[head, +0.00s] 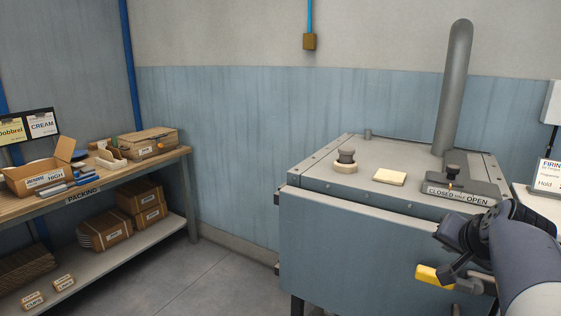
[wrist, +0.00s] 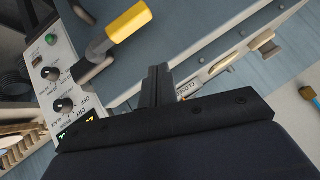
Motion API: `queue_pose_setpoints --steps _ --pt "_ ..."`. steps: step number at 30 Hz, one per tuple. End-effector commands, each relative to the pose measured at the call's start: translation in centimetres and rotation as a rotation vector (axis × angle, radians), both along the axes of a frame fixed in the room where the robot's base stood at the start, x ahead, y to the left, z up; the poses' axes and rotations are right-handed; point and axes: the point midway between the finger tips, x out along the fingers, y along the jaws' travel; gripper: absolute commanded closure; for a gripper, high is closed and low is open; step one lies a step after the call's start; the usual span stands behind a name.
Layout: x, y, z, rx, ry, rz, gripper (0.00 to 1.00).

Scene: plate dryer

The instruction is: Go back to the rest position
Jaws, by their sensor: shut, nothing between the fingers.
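My gripper (head: 452,268) is at the lower right of the head view, in front of the plate dryer (head: 345,245). In the wrist view its fingers (wrist: 156,85) are together with nothing between them. A yellow handle (head: 428,276) on a metal bracket shows beside my gripper; it also shows in the wrist view (wrist: 130,22), apart from the fingers. The dryer's blue-grey front door looks closed. My forearm hides the right part of the dryer front.
On the dryer top are a round knob (head: 346,156), a cream block (head: 389,177) and a CLOSED/OPEN slide plate (head: 460,192). A pipe (head: 456,90) rises behind. A control panel (wrist: 58,80) shows in the wrist view. A packing bench (head: 85,192) stands left, with clear floor between.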

Motion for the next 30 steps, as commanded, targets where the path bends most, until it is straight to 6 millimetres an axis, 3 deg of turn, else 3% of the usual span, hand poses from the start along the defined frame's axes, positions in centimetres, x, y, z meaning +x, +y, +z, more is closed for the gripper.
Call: queue_pose_setpoints --steps 2,18,23,24,30 --pt "-0.5 0.3 0.5 0.000 0.001 -0.001 1.00" --pt "5.3 -3.2 -6.6 0.002 0.005 0.000 1.00" --pt "5.2 -3.5 -9.2 0.002 0.004 -0.002 1.00" --pt "4.7 -4.3 -7.8 0.003 0.004 -0.008 1.00" --pt "3.5 -5.9 -7.5 0.034 -0.011 -0.005 1.00"
